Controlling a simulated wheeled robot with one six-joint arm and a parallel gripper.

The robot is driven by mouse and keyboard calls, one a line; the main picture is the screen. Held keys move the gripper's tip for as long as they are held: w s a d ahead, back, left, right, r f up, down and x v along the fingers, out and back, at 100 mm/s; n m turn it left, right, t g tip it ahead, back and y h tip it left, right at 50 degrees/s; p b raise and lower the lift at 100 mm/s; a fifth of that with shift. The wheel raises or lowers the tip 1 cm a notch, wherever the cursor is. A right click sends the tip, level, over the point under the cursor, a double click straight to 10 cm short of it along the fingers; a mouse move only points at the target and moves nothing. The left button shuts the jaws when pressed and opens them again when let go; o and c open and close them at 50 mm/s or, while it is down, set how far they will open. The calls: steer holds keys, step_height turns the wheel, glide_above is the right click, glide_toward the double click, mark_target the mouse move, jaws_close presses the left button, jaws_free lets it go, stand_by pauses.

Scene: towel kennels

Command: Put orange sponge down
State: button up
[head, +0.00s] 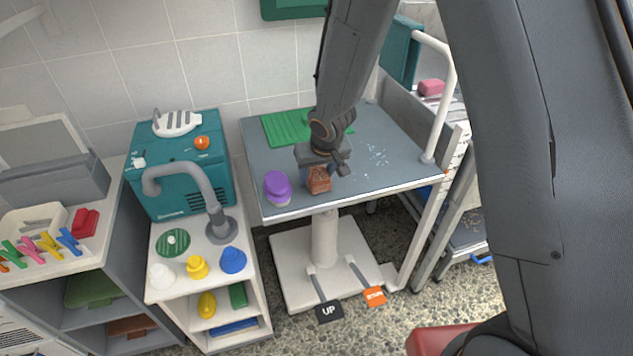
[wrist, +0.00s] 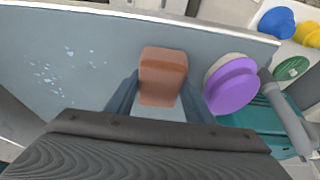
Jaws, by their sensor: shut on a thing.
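The orange sponge (wrist: 163,77) is a brownish-orange block between the two fingers of my gripper (wrist: 162,98) in the wrist view. My gripper is shut on it. In the head view the sponge (head: 319,180) is below my gripper (head: 323,172), near the front edge of the grey table (head: 400,178). I cannot tell whether its underside touches the table top.
A purple-topped round brush or pad (head: 277,186) stands just left of the sponge. A green ribbed mat (head: 287,128) lies at the table's back left. White specks dot the table right of my gripper. A white rail (head: 447,90) rises at the right edge.

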steer(key=shift+f, duration=0.35)
steer(key=shift+f+b, duration=0.1)
steer(key=shift+b, duration=0.25)
steer(key=o, duration=1)
steer(key=shift+c, duration=0.2)
steer(key=p+v, duration=1)
steer(key=v, duration=0.2)
steer(key=s+d+r+m+g, duration=0.1)
steer(key=s+d+r, duration=0.5)
steer(key=s+d, duration=0.2)
steer(key=s+d+r+m+g+h, duration=0.1)
steer(key=s+d+r+m, duration=0.1)
steer(key=s+d+r, duration=0.3)
steer(key=s+d, duration=0.3)
steer(key=s, duration=0.2)
steer(key=shift+s+r, duration=0.2)
steer(key=shift+r, duration=0.2)
